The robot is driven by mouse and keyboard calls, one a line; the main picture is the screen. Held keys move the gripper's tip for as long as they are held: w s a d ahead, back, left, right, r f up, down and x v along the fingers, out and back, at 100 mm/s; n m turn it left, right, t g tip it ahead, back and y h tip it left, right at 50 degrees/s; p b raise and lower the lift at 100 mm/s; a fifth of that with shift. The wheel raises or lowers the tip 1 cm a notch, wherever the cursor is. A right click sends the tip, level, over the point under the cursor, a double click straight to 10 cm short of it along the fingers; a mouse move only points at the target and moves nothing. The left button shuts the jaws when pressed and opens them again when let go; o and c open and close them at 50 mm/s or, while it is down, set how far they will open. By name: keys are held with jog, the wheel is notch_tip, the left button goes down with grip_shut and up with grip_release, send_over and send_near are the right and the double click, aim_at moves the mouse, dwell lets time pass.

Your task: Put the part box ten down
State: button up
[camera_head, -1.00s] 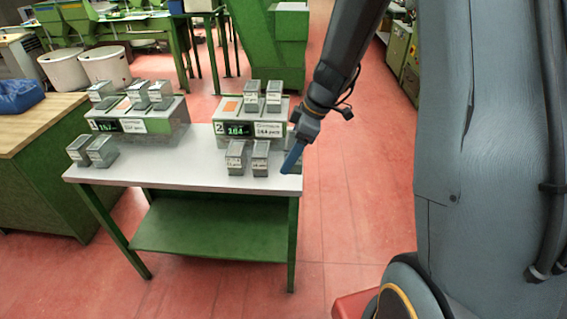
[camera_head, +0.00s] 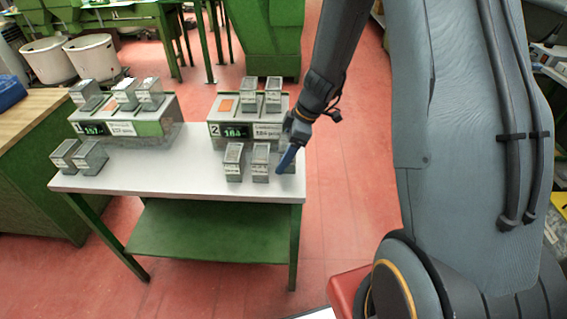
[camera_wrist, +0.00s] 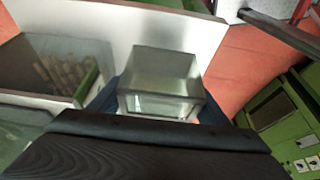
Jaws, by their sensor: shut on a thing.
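A grey metal part box (camera_wrist: 165,68) with an open top and a pale front sits between the blue fingers of my gripper (camera_wrist: 160,105) in the wrist view. I cannot read its number. In the head view my gripper (camera_head: 287,158) is low over the right front end of the white table (camera_head: 170,183), beside two standing grey boxes. The held box (camera_head: 291,168) is mostly hidden behind the blue finger there. I cannot tell whether it touches the table top. The box looks upright.
Two grey boxes (camera_head: 260,162) stand close left of my gripper. Station 2 (camera_head: 245,130) is behind them, with boxes on top. Station 1 (camera_head: 125,125) is farther left, with two boxes (camera_head: 78,156) in front. The table's middle front is clear. A container of corks (camera_wrist: 65,72) shows in the wrist view.

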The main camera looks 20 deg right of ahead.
jog(key=shift+f+p, duration=0.45)
jog(key=shift+f, duration=1.65)
jog(key=shift+f, duration=0.15)
jog(key=o, duration=1.2)
jog(key=shift+c, duration=0.2)
jog(key=shift+r, duration=0.2)
